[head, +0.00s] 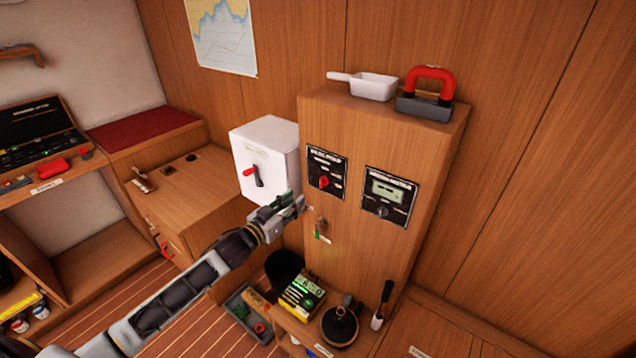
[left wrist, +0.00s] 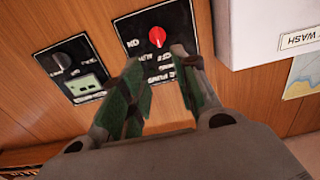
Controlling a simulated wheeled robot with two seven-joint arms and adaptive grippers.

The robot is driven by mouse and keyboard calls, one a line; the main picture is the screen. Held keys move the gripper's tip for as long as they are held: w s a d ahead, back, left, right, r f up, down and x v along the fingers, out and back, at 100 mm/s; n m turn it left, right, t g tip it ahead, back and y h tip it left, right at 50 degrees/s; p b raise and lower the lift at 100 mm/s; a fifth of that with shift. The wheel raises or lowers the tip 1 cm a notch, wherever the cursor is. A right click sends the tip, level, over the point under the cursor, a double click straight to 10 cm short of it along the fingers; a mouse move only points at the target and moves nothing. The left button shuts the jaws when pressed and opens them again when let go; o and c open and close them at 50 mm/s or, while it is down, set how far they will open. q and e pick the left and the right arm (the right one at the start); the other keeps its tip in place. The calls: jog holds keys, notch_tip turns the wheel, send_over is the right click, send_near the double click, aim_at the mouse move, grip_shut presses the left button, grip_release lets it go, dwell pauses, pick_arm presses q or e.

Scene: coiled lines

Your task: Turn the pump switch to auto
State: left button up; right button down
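The pump switch panel (head: 319,188) is a black plate on the front of the wooden cabinet, with a red knob (head: 323,182) in its middle. The panel (left wrist: 143,21) and red knob (left wrist: 157,37) also show in the left wrist view, just beyond my fingertips. The small labels are too blurred to tell which setting the knob points at. My left gripper (head: 301,203) is just below and left of the panel in the head view. In the left wrist view its two fingers (left wrist: 161,72) are apart, with nothing between them. My right gripper is not in view.
A second black panel (head: 376,208) with a display sits right of the switch. A white box (head: 270,149) with a red-handled lever stands close on the left. Keys (head: 320,228) hang below. A white scoop (head: 372,87) and red-handled block (head: 425,108) lie on the cabinet top.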

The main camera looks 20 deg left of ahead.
aim_at(321, 180)
pick_arm(q)
jog(key=p+x, duration=0.1)
jog(key=x, duration=1.1)
jog(key=shift+w+d+f+p, duration=0.1)
jog(key=shift+w+d+p, duration=0.05)
jog(key=shift+w+p, duration=0.2)
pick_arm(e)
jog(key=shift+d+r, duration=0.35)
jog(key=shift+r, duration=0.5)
pick_arm(q)
jog(key=shift+c, duration=0.4)
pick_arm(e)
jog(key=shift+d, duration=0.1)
pick_arm(q)
grip_shut()
